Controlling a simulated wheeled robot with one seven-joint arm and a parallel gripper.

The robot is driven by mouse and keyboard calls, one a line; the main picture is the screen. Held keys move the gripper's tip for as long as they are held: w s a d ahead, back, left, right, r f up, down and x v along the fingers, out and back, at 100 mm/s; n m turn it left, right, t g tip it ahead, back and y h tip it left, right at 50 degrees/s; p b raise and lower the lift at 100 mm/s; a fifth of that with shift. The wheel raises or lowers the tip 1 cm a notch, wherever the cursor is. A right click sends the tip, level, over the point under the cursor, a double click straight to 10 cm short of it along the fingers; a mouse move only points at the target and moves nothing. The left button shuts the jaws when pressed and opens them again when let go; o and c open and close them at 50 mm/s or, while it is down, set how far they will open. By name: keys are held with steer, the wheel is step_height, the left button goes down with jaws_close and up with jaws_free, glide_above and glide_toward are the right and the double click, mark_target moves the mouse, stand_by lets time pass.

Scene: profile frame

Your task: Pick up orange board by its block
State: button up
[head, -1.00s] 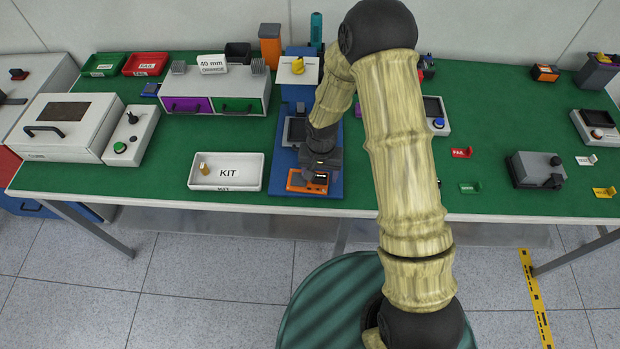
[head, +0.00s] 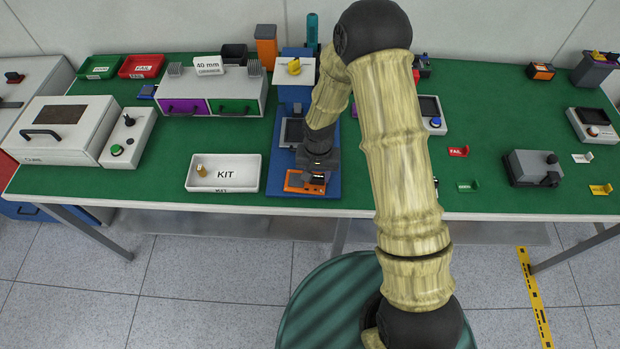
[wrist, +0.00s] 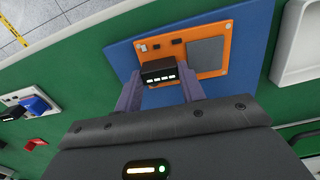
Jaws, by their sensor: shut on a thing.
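The orange board (head: 294,183) lies at the front end of a blue base plate (head: 325,189), near the table's front edge. In the wrist view the orange board (wrist: 212,40) carries a black block (wrist: 158,71) with a row of light marks, a grey flat square and small dark parts. My gripper (wrist: 158,86) is shut on the black block, one finger on each side. In the head view my gripper (head: 314,178) points down over the board and hides part of it. I cannot tell whether the board is clear of the plate.
A white KIT tray (head: 192,187) with a small tan part stands left of the blue plate. A white drawer unit (head: 240,90) stands behind it. A grey device (head: 533,168) and small coloured tags are on the right.

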step_height(320, 180, up, 28)
steer(key=b, duration=0.2)
